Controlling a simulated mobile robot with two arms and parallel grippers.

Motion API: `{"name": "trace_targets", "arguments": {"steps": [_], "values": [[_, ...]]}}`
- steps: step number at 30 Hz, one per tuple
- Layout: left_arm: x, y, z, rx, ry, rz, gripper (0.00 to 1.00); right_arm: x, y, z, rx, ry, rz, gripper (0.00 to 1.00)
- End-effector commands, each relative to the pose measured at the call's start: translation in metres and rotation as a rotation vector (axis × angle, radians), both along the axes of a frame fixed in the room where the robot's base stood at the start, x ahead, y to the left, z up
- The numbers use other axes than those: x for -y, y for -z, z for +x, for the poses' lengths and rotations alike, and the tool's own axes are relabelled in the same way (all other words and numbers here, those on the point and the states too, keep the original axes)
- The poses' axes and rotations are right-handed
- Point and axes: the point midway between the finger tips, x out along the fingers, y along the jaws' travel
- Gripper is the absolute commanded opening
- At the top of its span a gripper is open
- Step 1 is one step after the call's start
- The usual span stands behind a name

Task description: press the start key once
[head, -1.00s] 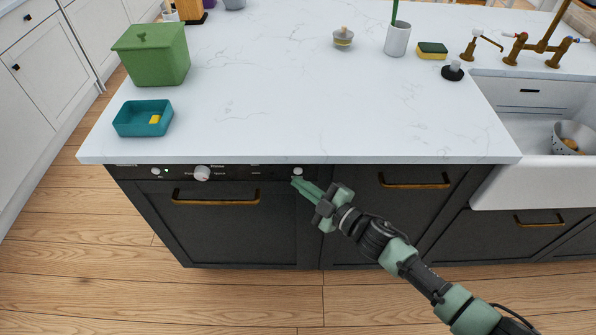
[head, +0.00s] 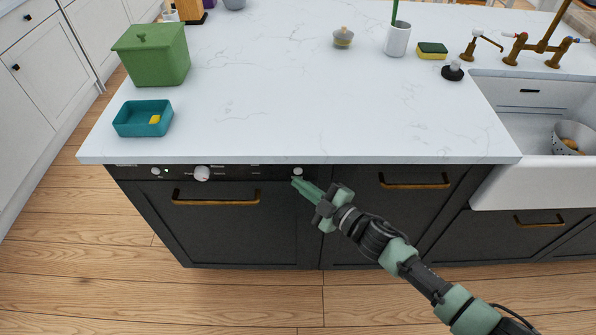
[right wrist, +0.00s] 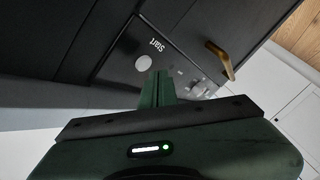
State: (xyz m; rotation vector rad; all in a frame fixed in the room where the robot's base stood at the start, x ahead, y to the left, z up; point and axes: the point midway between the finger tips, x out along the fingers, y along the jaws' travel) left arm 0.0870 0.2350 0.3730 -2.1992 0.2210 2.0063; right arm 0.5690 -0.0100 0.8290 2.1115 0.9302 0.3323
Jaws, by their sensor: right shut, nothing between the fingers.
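The start key is a round pale button (head: 298,171) at the right end of the dishwasher's black control strip, just under the counter edge. In the right wrist view the start key (right wrist: 143,62) sits beside the printed word "Start". My right gripper (head: 295,181) is shut and empty, its green fingertips just below the key in the head view. In the right wrist view the fingertips (right wrist: 158,75) are close beside the key; I cannot tell whether they touch the panel. My left gripper is not in view.
The control strip also has a larger white knob (head: 202,173) and a small button (head: 156,171) on the left. A brass handle (head: 216,198) sticks out below it. The white countertop (head: 290,110) overhangs the strip. The floor in front is clear.

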Motion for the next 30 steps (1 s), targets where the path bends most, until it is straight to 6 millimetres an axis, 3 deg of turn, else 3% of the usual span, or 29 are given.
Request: {"name": "trace_targets", "arguments": {"steps": [30], "values": [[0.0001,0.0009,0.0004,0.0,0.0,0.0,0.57,-0.0002,-0.0003,0.0084,0.0,-0.001,0.001,0.0]]}}
